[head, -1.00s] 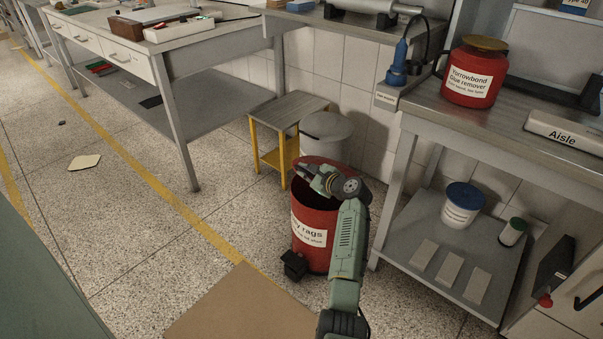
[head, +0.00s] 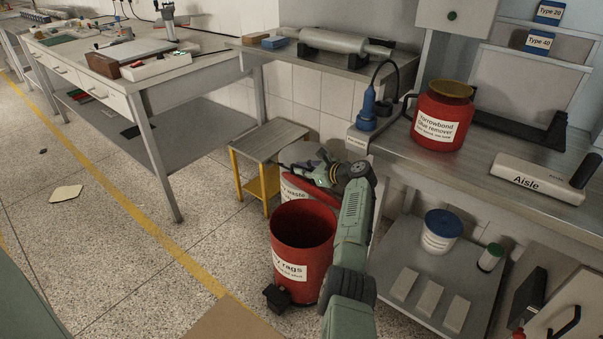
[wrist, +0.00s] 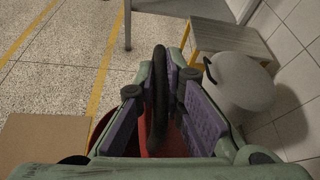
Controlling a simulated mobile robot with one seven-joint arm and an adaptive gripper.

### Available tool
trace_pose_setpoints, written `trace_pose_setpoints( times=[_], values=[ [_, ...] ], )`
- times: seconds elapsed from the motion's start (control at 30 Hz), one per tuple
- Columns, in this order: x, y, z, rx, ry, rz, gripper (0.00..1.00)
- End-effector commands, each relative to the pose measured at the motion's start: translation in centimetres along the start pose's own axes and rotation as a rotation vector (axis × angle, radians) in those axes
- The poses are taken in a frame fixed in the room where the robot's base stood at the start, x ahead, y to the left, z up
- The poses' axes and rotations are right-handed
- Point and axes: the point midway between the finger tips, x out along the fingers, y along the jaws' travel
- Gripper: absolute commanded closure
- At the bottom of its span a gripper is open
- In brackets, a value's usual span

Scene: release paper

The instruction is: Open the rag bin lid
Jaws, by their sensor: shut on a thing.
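The red rag bin (head: 302,246) stands on the floor, its label partly reading "rags". Its mouth is uncovered at the front and the inside looks dark red. The red lid (head: 312,186) is raised at the back of the bin, tilted up and partly hidden by my gripper. My gripper (head: 312,172) is above and behind the bin mouth, at the raised lid. In the wrist view, its purple finger pads (wrist: 180,105) close around a dark, narrow curved piece (wrist: 158,95), seemingly the lid's handle. Red shows below it.
A grey-lidded waste bin (wrist: 240,82) is close behind the rag bin. A yellow-legged stool (head: 268,140) stands beside it. The right bench (head: 400,165) holds a red glue remover can (head: 442,118). Open floor (head: 130,235) lies to the left.

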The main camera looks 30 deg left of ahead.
Motion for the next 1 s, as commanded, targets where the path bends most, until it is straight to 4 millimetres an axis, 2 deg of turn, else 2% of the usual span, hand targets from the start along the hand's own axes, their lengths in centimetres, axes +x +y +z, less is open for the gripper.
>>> trace_pose_setpoints(
  times=[0.37,0.4,0.67,1.0],
  values=[
    [0.01,-0.07,-0.03,-0.002,0.002,-0.002,1.00],
    [0.01,-0.06,-0.03,-0.002,0.002,-0.002,0.88],
    [0.01,-0.05,-0.03,-0.001,0.002,-0.001,0.71],
    [-0.18,-0.10,-0.02,-0.002,0.001,-0.002,0.70]
  ],
)
